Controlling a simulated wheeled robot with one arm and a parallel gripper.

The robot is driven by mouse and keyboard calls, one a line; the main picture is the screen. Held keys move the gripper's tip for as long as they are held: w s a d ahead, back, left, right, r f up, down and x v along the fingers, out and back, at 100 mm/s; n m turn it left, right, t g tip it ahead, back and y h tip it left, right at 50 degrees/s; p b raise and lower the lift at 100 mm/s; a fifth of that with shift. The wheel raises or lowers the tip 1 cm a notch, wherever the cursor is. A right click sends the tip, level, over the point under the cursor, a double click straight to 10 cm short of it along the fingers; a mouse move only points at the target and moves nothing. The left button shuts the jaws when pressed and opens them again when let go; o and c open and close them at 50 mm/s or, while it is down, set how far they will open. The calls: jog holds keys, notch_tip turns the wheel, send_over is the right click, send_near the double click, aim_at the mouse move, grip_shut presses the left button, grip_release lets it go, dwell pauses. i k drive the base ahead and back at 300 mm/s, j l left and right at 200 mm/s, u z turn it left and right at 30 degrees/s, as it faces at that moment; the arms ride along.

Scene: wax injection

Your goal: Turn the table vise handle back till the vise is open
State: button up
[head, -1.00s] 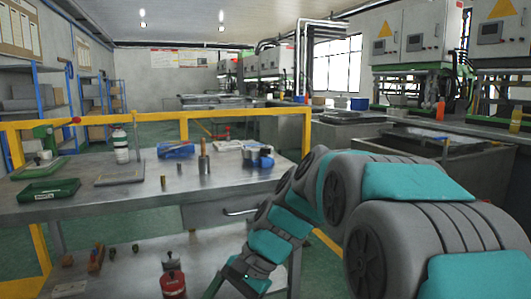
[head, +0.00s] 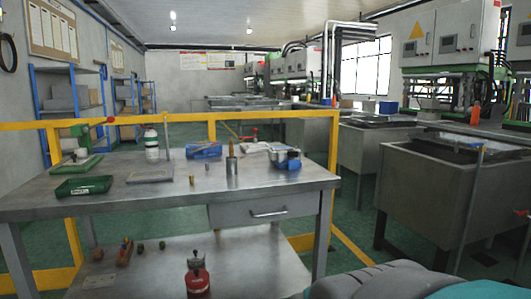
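My gripper is out of view. Only a rounded grey and teal part of my arm shows at the bottom right, well apart from the bench.
The bench also holds a blue item (head: 204,150), a white and dark bottle (head: 151,145), a green tray (head: 84,187) and a green device with a red knob (head: 78,140). A yellow rail (head: 185,117) runs behind. A red canister (head: 197,279) is below. Grey tanks (head: 425,200) stand right.

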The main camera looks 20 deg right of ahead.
aim_at(292, 154)
jog(key=i+l+u, duration=0.15)
jog(key=l, duration=0.2)
jog(key=i+l+u, duration=0.1)
jog(key=l, duration=0.3)
jog(key=i+l+u, duration=0.15)
jog(key=l, duration=0.2)
jog(key=i+l+u, duration=0.15)
jog(key=l, duration=0.25)
jog(key=j, duration=0.15)
